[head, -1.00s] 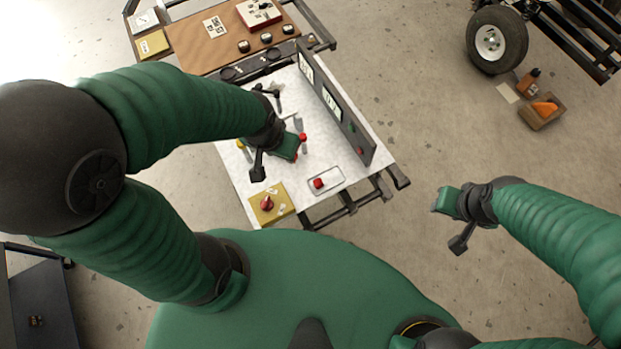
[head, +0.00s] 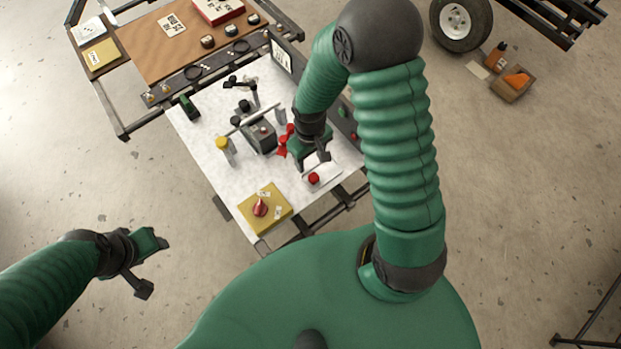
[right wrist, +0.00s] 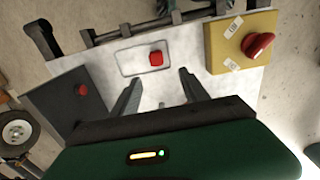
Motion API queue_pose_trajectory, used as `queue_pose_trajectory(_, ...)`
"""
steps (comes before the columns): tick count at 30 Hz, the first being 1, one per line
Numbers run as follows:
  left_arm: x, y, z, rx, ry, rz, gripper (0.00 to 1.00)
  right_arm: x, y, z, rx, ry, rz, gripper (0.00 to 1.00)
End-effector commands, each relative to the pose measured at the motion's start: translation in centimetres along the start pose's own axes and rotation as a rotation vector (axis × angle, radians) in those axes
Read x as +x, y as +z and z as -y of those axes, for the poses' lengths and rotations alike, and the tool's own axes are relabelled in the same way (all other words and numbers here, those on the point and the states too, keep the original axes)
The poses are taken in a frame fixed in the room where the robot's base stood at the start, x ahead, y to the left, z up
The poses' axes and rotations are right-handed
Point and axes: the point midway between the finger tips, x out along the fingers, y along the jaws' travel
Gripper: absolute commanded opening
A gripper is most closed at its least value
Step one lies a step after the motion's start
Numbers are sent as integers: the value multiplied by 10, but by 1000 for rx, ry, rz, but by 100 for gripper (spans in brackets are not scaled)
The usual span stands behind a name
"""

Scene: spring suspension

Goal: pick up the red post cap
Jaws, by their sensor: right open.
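A small red cap (head: 314,179) sits in a shallow pale tray (head: 331,173) near the front edge of the white bench top. The right wrist view shows the cap (right wrist: 156,58) upright in the tray (right wrist: 130,62), just beyond the fingertips. My right gripper (head: 312,159) is above the bench, close behind the tray. Its two fingers are apart and empty (right wrist: 158,84), with the cap roughly in line with the gap between them. My left gripper (head: 155,265) is off the bench at the lower left, fingers apart and empty.
A yellow box (head: 277,197) with a red knob stands at the front left of the bench. Behind are a yellow-capped post (head: 222,145), a grey block (head: 261,136) and red parts (head: 284,146). An upright dark panel (right wrist: 65,99) with a red button borders the bench.

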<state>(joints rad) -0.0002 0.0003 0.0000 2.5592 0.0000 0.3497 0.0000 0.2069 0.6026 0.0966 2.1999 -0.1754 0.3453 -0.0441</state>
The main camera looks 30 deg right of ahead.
Motion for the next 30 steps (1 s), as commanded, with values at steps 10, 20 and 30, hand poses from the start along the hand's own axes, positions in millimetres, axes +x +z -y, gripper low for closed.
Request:
queue_pose_trajectory(10, 9, 2, 0, 0, 0, 1, 46, 60, 0, -7, 4, -9, 3, 53)
queue_pose_trajectory(20, 12, 3, 0, 0, 0, 1, 46, 99, -4, 0, 3, -1, -1, 53)
queue_pose_trajectory(30, 12, 3, 0, 0, 0, 1, 46, 99, -3, -3, 3, -6, -1, 28)
